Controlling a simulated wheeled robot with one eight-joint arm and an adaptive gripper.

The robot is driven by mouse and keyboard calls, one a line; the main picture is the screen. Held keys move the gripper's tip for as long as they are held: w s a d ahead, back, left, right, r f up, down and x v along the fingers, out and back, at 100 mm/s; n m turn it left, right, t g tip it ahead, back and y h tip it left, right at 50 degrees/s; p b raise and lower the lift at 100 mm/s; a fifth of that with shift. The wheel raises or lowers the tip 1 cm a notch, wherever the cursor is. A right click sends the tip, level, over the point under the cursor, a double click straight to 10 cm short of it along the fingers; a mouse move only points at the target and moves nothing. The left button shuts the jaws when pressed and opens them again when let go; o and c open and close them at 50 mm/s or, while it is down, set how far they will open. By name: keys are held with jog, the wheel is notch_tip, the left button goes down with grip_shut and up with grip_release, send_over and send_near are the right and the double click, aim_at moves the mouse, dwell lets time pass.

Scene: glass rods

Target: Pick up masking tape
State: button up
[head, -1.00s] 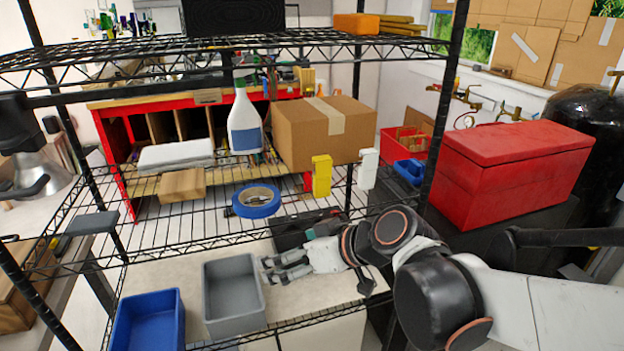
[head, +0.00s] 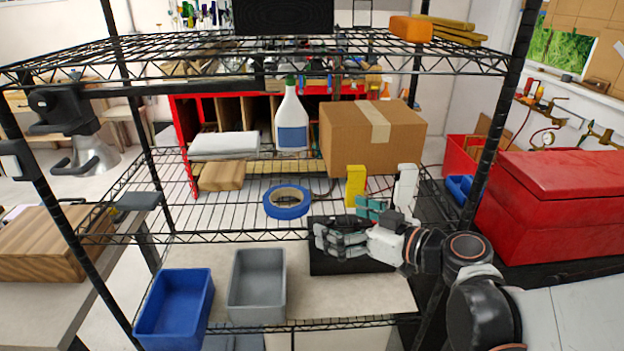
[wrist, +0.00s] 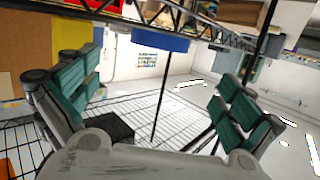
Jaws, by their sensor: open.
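The masking tape is a blue roll (head: 271,208) lying flat on the middle wire shelf, near its front edge, with its pale inner ring showing. In the wrist view what looks like the same blue roll (wrist: 160,41) shows edge-on, at the top centre, ahead of and between the fingers. My gripper (head: 338,220) is to the right of the roll in the head view, apart from it. It is open and empty, with teal finger pads spread on both sides in the wrist view (wrist: 157,80).
A yellow block (head: 355,186) and a white bottle (head: 405,187) stand right of the roll. Grey (head: 257,318) and blue (head: 150,325) bins are below. Black shelf posts flank the space.

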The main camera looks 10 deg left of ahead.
jog(key=b, duration=0.4)
send_near(276, 193)
jog(key=shift+n+y, duration=0.3)
jog(key=x, duration=0.4)
jog(key=shift+w+a+f, duration=0.15)
jog(key=shift+a+f, duration=0.05)
jog(key=shift+f, duration=0.2)
jog(key=c, duration=0.8)
